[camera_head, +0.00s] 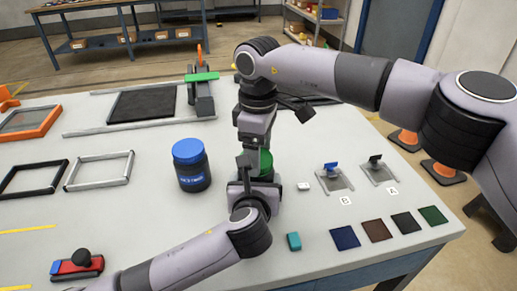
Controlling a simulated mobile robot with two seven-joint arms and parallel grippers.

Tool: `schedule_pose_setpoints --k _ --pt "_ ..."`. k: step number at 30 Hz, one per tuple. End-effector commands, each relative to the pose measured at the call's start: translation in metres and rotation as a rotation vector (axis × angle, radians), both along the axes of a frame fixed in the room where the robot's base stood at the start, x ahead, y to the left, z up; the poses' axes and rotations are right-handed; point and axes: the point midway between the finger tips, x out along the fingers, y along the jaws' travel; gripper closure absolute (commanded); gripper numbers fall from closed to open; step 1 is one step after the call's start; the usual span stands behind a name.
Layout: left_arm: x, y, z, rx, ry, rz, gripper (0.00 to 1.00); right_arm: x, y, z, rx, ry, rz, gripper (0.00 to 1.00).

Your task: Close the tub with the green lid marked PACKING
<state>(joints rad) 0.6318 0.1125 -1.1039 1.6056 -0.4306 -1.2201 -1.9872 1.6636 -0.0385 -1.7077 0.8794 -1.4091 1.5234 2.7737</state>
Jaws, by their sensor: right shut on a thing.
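A green lid (265,160) shows in the head view at the middle of the table, partly hidden behind my grippers. The tub under it is mostly hidden, and no marking is readable. My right gripper (247,163) points down from above and is shut on the green lid at its left side. My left gripper (254,183) is low, just in front of the tub; its fingers are hidden, so I cannot tell whether it grips the tub. I cannot tell whether the lid sits flush.
A dark jar with a blue lid (190,166) stands left of my grippers. A red device (77,266) is at front left.

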Motion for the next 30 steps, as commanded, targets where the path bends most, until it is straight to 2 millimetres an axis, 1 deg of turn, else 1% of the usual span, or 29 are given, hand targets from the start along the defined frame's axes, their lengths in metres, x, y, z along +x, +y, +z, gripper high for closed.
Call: schedule_pose_setpoints --k 3,6,15,16,17,18,30 --pt "-0.0002 0.0004 -0.0011 0.001 0.002 0.001 0.99 -0.0001 -0.0001 0.0008 0.001 -0.001 -0.120 0.59" --pt "-0.0001 0.0005 -0.0011 0.002 0.002 0.001 0.99 -0.0004 0.0000 0.0008 0.000 -0.001 -0.177 0.59" --pt "-0.0001 0.0005 -0.0012 0.002 0.003 0.001 0.99 -0.0004 0.0001 0.0010 0.001 -0.003 -0.192 0.59" --pt "-0.0001 0.0005 -0.0012 0.002 0.003 0.001 0.99 -0.0003 0.0001 0.0011 0.001 -0.003 -0.192 0.23" --pt "-0.0001 0.0005 -0.0012 0.002 0.003 0.001 0.99 -0.0003 0.0001 0.0011 0.001 -0.003 -0.192 0.14" --pt "-0.0001 0.0005 -0.0012 0.002 0.003 0.001 0.99 -0.0003 0.0001 0.0011 0.001 -0.003 -0.192 0.01" --pt "0.0004 0.0008 -0.0013 0.002 0.003 0.001 0.99 -0.0027 0.0024 0.0009 0.002 0.003 -0.185 0.01"
